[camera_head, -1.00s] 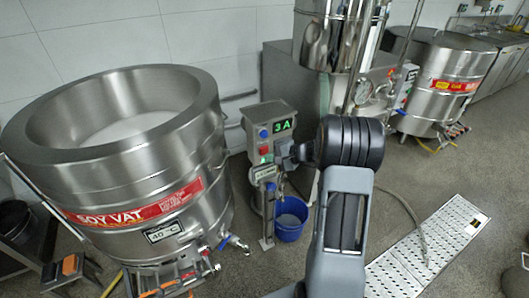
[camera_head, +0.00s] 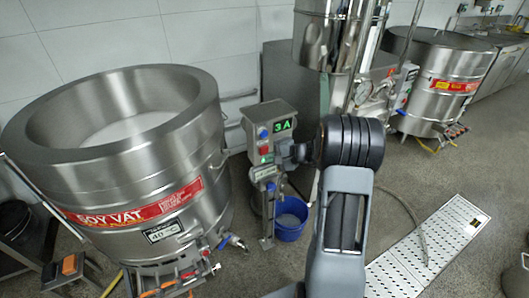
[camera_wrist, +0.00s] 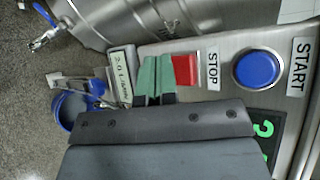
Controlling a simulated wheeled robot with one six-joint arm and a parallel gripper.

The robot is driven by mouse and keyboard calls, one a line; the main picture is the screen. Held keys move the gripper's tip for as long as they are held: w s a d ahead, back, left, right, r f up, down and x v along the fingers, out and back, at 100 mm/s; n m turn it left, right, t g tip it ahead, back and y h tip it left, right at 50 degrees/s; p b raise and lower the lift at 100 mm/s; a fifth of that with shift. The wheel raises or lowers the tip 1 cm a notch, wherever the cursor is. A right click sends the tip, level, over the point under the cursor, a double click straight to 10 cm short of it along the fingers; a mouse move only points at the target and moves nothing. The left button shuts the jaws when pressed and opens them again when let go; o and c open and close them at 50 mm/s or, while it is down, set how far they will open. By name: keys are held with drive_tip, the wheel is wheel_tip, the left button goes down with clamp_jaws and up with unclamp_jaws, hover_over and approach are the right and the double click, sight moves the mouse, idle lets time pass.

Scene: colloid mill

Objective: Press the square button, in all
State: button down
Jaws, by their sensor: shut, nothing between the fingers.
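The square red button (camera_wrist: 186,70), beside the STOP label, sits on the grey control box (camera_wrist: 220,85). In the head view the red button (camera_head: 264,150) is below a blue round one. My gripper (camera_wrist: 156,62) is shut and empty. Its green fingertips are side by side, just left of the red button in the wrist view. Its fingertips (camera_head: 267,159) show just below the button in the head view. Whether they touch the button or its surface I cannot tell.
A round blue START button (camera_wrist: 258,68) is on the same box, beyond STOP.

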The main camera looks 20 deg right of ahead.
drive_tip(key=shift+w+f, duration=0.1)
drive_tip(key=shift+w, duration=0.15)
drive_tip(key=shift+w+b, duration=0.2)
drive_tip(key=shift+b, duration=0.1)
drive_tip(key=shift+w+a, duration=0.1)
drive_tip(key=shift+w, duration=0.35)
idle(0.8)
drive_tip(key=shift+s+b, duration=0.15)
drive_tip(key=shift+b, duration=0.2)
drive_tip(key=shift+s+b, duration=0.3)
drive_tip(key=shift+s, duration=0.45)
drive_tip(key=shift+s+d+b, duration=0.2)
drive_tip(key=shift+s+b, duration=0.15)
drive_tip(key=shift+s, duration=0.9)
drive_tip(key=shift+s+d+b, duration=0.15)
drive_tip(key=shift+s+b, duration=0.2)
drive_tip(key=shift+s, duration=0.9)
